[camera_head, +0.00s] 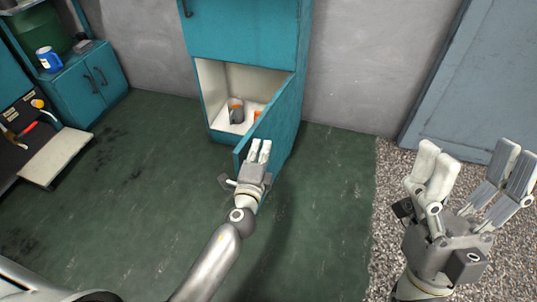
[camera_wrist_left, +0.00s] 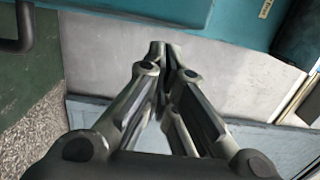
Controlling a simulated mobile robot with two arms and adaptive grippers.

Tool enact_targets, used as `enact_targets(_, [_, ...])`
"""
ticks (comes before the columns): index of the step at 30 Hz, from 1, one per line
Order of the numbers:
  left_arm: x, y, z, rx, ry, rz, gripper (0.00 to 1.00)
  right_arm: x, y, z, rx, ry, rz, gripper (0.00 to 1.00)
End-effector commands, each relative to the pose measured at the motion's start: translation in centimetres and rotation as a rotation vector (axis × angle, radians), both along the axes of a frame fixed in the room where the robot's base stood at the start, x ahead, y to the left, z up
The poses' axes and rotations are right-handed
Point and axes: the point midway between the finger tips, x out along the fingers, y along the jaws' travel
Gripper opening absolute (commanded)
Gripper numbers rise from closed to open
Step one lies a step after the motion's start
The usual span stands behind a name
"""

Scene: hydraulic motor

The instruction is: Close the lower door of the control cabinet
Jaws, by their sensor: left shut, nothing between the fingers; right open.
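The teal control cabinet (camera_head: 240,35) stands against the back wall in the head view. Its lower door (camera_head: 283,120) is open, swung out toward me from the right side of the lower compartment. My left gripper (camera_head: 260,151) is shut and empty, its fingers overlapping the door's near part in the picture; I cannot tell whether they touch. The shut fingers (camera_wrist_left: 165,60) also show in the left wrist view, below a teal surface (camera_wrist_left: 140,18) with a dark handle (camera_wrist_left: 18,35) at upper left. My right gripper (camera_head: 475,180) is open and empty, far right of the door.
Inside the lower compartment stand a grey and orange container (camera_head: 236,112) and another orange item (camera_head: 257,115), partly hidden by the door. Green floor (camera_head: 130,200) left of the door is clear.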

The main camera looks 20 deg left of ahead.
Motion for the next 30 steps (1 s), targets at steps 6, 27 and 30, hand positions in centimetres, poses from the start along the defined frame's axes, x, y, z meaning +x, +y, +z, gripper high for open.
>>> enact_targets(6, [0.1,0.9,0.0,-0.002,-0.001,-0.001,0.0,0.4,0.1,-0.1,-0.008,0.023,-0.002,0.75])
enact_targets(27, [0.3,3.3,0.0,0.006,-0.002,-0.058,0.0,-0.7,-0.2,0.0,0.011,-0.033,0.001,0.75])
enact_targets(30, [0.5,4.5,-0.1,0.009,0.0,-0.092,0.0,-1.6,-0.3,0.2,0.028,-0.082,0.007,0.75])
